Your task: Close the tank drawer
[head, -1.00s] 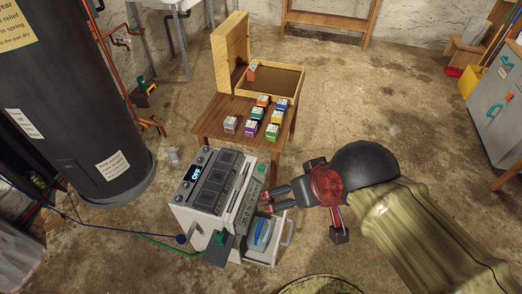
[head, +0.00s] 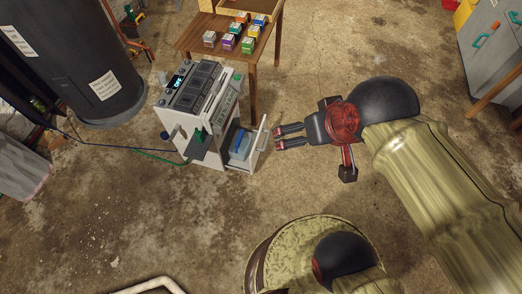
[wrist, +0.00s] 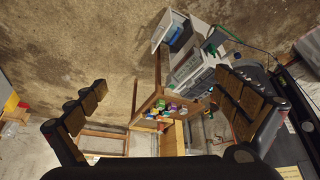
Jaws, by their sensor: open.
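A white machine (head: 196,105) with a dark ribbed top and a lit display stands on the floor. Its tank drawer (head: 253,150) is pulled out at the lower right, with a blue tank (head: 241,143) inside and an upright handle (head: 263,133) on its front. My gripper (head: 277,137) is open and empty, just right of the handle, fingers pointing at it. I cannot tell whether they touch. In the wrist view the open drawer (wrist: 161,30) shows at the top, beyond my spread fingers (wrist: 161,82).
A wooden table (head: 192,42) with several small coloured boxes stands behind the machine. A dark cylindrical tank (head: 70,60) is at the left. A blue cable (head: 110,147) and a green one run to the machine. The floor at the front left is mostly clear.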

